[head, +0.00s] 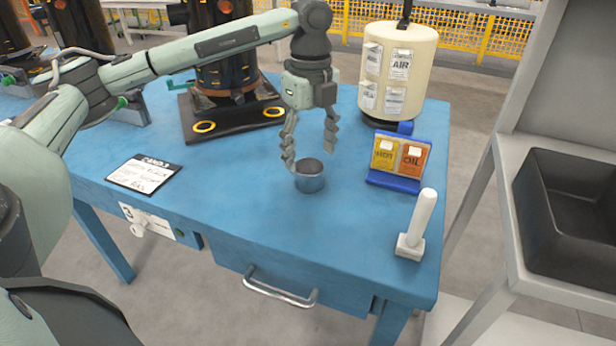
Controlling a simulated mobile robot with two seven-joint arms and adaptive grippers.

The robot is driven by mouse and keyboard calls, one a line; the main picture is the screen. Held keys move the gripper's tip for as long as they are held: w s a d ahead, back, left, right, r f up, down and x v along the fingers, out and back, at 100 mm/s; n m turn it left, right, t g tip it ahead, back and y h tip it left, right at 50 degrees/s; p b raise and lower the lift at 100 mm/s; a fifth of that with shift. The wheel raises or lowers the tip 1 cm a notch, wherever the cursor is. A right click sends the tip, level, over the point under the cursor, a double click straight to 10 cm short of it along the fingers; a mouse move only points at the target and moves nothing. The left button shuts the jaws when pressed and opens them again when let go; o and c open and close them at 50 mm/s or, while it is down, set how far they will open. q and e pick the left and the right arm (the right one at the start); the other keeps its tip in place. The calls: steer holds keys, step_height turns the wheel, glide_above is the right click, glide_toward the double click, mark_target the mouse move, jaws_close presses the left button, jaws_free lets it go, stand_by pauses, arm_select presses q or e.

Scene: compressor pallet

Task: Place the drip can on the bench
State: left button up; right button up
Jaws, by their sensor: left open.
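The drip can (309,182), a small grey metal cup with a dark inside, stands upright on the blue bench (240,205). My left gripper (309,160) points down just above and behind the can, its fingers spread apart. The left fingertip is close to the can's rim; I cannot tell whether it touches. Nothing is held between the fingers. My right gripper is not in view.
A cream air tank (397,75) stands at the back right. Yellow and orange cards sit in a blue holder (393,183) right of the can. A white upright post (416,228) stands at the front right corner. A written card (145,174) lies at left. The front middle is clear.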

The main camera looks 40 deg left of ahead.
mark_target(309, 170)
arm_select(q)
step_height(309, 170, down, 4)
steer(key=shift+a+r, duration=0.1)
steer(key=shift+a, duration=0.05)
steer(key=shift+f, duration=0.7)
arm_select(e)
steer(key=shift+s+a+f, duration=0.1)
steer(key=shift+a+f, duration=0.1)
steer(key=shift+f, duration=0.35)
arm_select(q)
steer(key=shift+c, duration=0.5)
steer(key=c, duration=1.2)
steer(key=shift+c, duration=0.2)
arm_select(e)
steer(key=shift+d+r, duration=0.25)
arm_select(q)
steer(key=shift+r, duration=0.1)
